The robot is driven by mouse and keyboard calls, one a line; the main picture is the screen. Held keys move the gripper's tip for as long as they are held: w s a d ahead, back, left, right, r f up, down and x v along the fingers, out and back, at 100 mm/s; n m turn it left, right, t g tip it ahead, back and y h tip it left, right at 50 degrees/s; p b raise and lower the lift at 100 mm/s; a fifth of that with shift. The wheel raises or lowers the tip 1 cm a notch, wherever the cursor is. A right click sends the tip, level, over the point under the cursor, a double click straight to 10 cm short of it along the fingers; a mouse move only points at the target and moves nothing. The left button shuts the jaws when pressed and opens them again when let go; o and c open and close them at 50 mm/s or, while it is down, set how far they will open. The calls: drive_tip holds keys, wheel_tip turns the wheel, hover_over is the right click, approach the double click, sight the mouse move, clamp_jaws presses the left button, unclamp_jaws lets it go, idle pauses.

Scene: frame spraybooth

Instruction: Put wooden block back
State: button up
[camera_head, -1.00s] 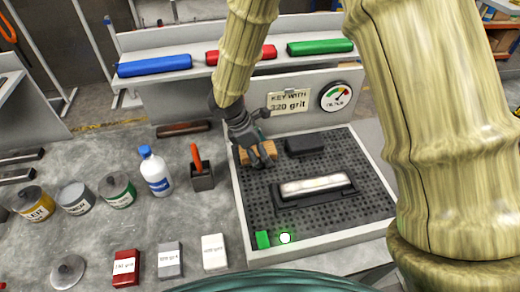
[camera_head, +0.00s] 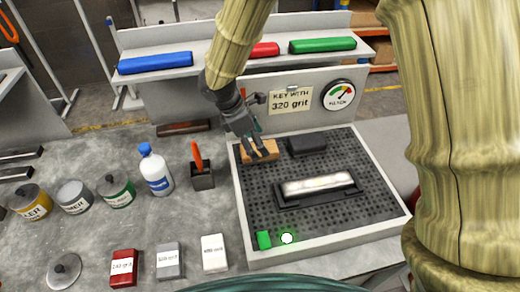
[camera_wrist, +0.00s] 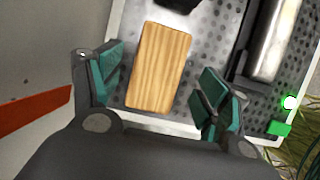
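The light wooden block (camera_head: 264,146) lies on the perforated black bed of the spray booth tray (camera_head: 242,212), at its back left corner. It also shows whole in the wrist view (camera_wrist: 158,68), with straight grain along its length. My gripper (camera_head: 262,152) is over the block, partly covering it in the head view. In the wrist view my gripper (camera_wrist: 160,92) has its two green-padded fingers spread apart, one on each side of the block's near part, with gaps visible. Whether the fingertips reach down beside the block is not clear.
A dark block (camera_head: 306,145) lies right of the wooden block. A metal bar in a black holder (camera_head: 316,189) sits mid-tray. A scraper in a dark holder (camera_head: 202,177) and a white bottle (camera_head: 155,172) stand left. Grit blocks (camera_head: 170,261) line the front.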

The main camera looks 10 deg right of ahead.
drive_tip(key=shift+b+v, duration=0.6)
drive_tip(key=shift+v, duration=2.9)
